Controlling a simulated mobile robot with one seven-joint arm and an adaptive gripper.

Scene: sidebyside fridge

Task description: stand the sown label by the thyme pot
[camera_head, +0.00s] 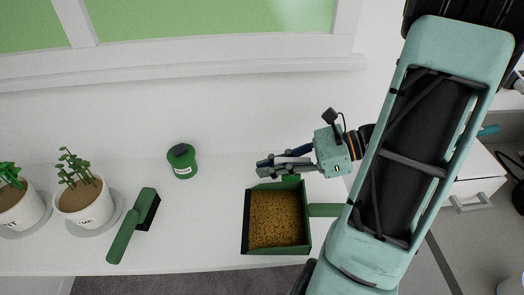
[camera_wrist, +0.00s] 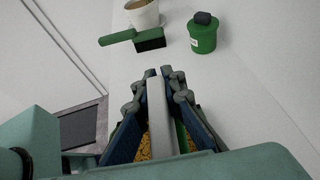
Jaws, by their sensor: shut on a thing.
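My gripper (camera_head: 264,166) is shut on a pale, narrow strip, which I take to be the sown label (camera_wrist: 158,115); no writing on it can be read. In the wrist view the strip lies lengthwise between the fingers of my gripper (camera_wrist: 159,73). In the head view the fingers point left, over the back edge of the dustpan, and mostly hide the strip. The thyme pot (camera_head: 85,206), white with a leafy plant and lettering partly readable as "ME", stands at the left on a grey saucer (camera_head: 112,222), well away from my gripper. A white pot (camera_wrist: 142,14) shows at the wrist view's top.
A green dustpan (camera_head: 246,222) full of brown grains lies below my gripper. A green tub (camera_head: 183,166) with a dark lump on top and a green hand brush (camera_head: 124,235) lie between it and the thyme pot. Another potted plant (camera_head: 20,208) stands at the far left.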

